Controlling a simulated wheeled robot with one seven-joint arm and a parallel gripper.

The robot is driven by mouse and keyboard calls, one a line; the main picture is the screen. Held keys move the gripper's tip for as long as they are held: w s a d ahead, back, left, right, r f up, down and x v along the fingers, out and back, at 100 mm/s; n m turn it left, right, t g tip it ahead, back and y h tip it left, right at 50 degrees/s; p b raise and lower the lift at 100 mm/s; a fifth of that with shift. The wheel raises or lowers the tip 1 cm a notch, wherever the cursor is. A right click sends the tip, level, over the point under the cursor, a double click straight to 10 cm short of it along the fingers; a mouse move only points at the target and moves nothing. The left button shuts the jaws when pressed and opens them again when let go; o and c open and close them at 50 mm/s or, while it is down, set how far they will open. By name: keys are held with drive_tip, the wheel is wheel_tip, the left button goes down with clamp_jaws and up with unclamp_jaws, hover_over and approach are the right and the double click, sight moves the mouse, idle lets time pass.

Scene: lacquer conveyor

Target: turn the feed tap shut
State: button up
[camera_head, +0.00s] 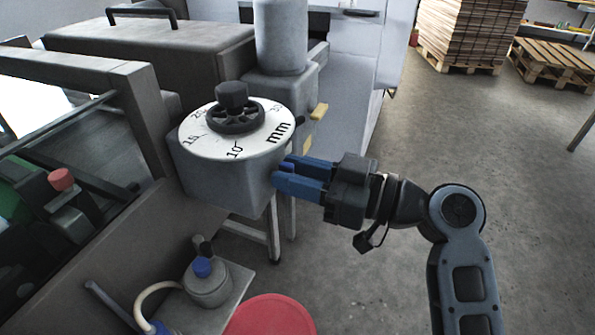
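The feed tap is not labelled. The likeliest match is a small blue cap (202,267) with a dark handle (203,246) behind it, on top of a grey pot (208,286) at the lower left. I cannot tell the tap's turn position. My gripper (281,173) has blue fingers pointing left, beside the right side of a grey dial housing (212,182). It is above and to the right of the pot. Its two fingers look slightly apart, with nothing seen between them. I cannot tell whether a fingertip touches the housing.
A white mm dial (196,141) with a black handwheel (236,119) tops the housing. A pale hose (153,294) meets the pot, which stands on a shelf (229,309) beside a red round top (270,317).

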clamp_jaws()
drive_tip(key=shift+m, duration=0.3)
drive_tip(key=m, duration=0.2)
drive_tip(key=m+p, duration=0.1)
drive_tip(key=shift+w+d+m, duration=0.15)
drive_tip(key=shift+w+m, duration=0.1)
drive_tip(key=shift+m, duration=0.15)
drive_tip(key=m, duration=0.1)
drive_tip(key=m+p, duration=0.1)
drive_tip(key=m, duration=0.1)
drive_tip(key=shift+w+f+m, duration=0.1)
drive_tip(key=shift+w+m, duration=0.1)
drive_tip(key=shift+m, duration=0.1)
drive_tip(key=m+p, duration=0.1)
drive_tip(key=m, duration=0.1)
drive_tip(key=m+p, duration=0.2)
drive_tip(key=m, duration=0.1)
drive_tip(key=shift+w+d+f, duration=0.1)
drive_tip(key=shift+w+f, duration=0.1)
drive_tip(key=shift+f+m+p, duration=0.2)
drive_tip(key=shift+m+p, duration=0.6)
drive_tip(key=shift+m, duration=0.45)
drive_tip(key=shift+f+m+p, duration=0.2)
drive_tip(key=shift+m+p, duration=0.6)
drive_tip(key=shift+m, duration=0.45)
drive_tip(key=shift+f, duration=0.1)
drive_tip(key=shift+o, duration=0.9)
unclamp_jaws()
